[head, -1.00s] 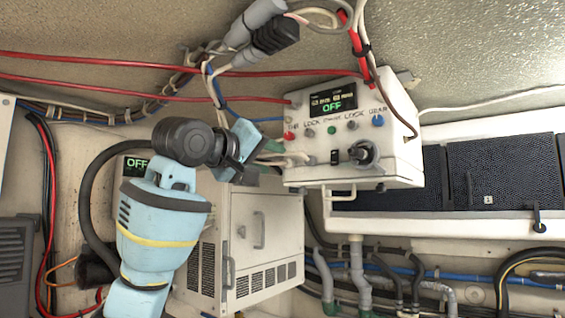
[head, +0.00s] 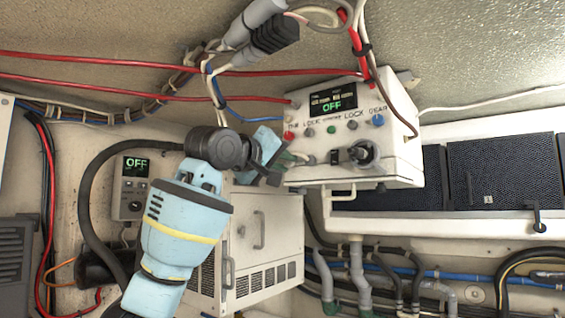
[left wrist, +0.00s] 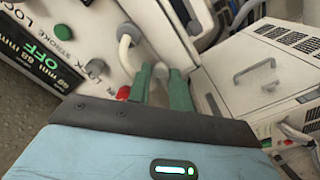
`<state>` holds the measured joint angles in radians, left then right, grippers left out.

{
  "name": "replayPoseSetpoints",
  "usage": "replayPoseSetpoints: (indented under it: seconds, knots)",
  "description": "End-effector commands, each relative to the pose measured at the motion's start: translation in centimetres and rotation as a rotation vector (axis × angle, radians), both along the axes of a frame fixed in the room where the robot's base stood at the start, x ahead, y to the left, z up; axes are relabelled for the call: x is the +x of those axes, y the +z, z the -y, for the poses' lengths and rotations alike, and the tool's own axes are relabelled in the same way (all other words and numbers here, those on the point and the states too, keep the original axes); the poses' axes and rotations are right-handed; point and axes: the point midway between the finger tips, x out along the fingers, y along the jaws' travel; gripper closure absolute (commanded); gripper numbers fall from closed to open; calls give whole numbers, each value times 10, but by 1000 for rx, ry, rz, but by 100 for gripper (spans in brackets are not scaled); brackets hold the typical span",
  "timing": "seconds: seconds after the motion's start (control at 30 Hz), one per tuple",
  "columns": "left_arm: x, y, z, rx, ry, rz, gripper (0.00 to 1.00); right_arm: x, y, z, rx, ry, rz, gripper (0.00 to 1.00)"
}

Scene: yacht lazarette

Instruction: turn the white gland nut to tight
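The white control box (head: 405,155) hangs on the wall, with a display reading OFF, coloured buttons and a black knob. At its lower left edge, small pale fittings (head: 306,158) show just beyond my left gripper (head: 284,160). In the left wrist view the green fingers of my left gripper (left wrist: 159,90) stand apart, close to the box face. A small pale piece (left wrist: 160,73) shows between their tips; I cannot tell whether it is the white gland nut or whether they touch it. My right gripper is out of view.
A white vented cabinet (head: 265,245) stands below and left of the box. A small unit (head: 131,190) reading OFF is on the wall at left. Red cables (head: 170,83) cross above. Grey hoses (head: 357,275) run below. Dark panels (head: 500,170) are at right.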

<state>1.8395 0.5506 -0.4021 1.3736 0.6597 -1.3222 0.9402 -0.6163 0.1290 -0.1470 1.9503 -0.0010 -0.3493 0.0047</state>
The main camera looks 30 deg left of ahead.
Motion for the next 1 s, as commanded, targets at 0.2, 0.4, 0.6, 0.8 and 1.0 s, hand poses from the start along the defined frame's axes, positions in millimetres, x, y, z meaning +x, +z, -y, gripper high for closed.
replayPoseSetpoints:
  seconds: [0.2, 0.4, 0.6, 0.8, 1.0]
  knots:
    - [0, 0, 0, 1, -1, 1, 100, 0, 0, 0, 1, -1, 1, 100]
    - [0, 0, 0, 35, -1, 3, 100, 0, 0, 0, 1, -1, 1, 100]
    - [0, 0, 0, 139, -1, 12, 100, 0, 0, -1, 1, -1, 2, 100]
    - [0, 0, 0, 306, -1, 25, 100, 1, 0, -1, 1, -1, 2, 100]
    - [0, 0, 0, 496, 1, 40, 100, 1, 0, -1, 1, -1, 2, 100]
